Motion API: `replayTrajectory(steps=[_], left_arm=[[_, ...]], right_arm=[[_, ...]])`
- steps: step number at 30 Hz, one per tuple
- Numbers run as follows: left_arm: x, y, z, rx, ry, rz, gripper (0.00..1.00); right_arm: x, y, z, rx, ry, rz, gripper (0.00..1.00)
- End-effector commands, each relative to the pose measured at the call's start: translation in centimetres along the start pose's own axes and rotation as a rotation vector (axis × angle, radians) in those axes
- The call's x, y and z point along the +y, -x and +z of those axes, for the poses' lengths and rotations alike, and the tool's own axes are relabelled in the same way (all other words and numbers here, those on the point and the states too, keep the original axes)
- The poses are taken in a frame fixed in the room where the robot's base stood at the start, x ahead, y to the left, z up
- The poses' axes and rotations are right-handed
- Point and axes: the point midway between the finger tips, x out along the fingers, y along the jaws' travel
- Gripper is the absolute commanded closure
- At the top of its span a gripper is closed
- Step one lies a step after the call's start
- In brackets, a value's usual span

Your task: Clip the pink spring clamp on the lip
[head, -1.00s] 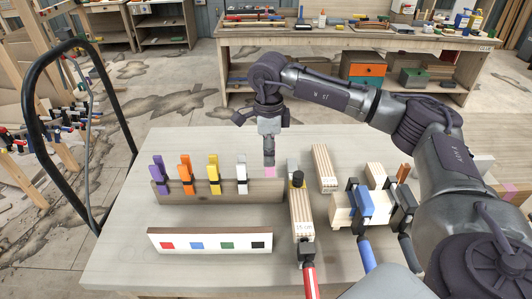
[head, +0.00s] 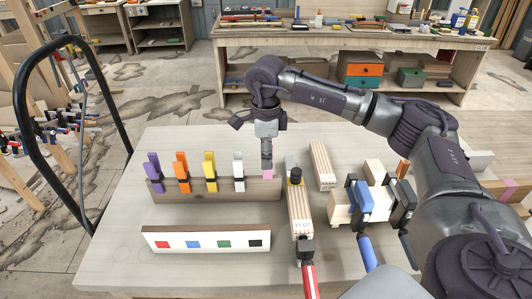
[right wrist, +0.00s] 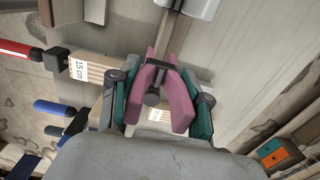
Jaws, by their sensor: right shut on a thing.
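The lip (head: 215,192) is the upright wooden board across the table. Purple (head: 152,165), orange (head: 181,171), yellow (head: 210,171) and white (head: 239,171) clamps stand clipped along its top edge. My right gripper (head: 267,160) points down over the lip's right end, right of the white clamp. It is shut on the pink spring clamp (head: 267,174), which shows in the right wrist view (right wrist: 180,104) between the teal-sided fingers (right wrist: 160,105). The clamp is at the lip's top edge; I cannot tell whether its jaws straddle or touch it. My left gripper is not in view.
Close right of my gripper stands a wooden block (head: 300,212) with a red-handled bar clamp (head: 309,280). Another block (head: 322,165) and blue-handled clamps (head: 363,200) lie further right. A board with coloured squares (head: 205,241) lies in front of the lip.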

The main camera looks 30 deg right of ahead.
Motion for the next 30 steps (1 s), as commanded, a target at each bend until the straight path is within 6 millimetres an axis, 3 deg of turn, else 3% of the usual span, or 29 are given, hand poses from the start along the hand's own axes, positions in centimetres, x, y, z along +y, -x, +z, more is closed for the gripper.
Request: replayTrajectory(steps=[11,30], left_arm=[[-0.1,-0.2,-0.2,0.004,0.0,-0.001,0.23],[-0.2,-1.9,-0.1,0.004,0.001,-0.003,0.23]], right_arm=[[0.1,-0.2,0.0,0.0,0.0,0.0,0.99],[0.0,-2.3,0.0,0.0,0.0,0.001,0.99]])
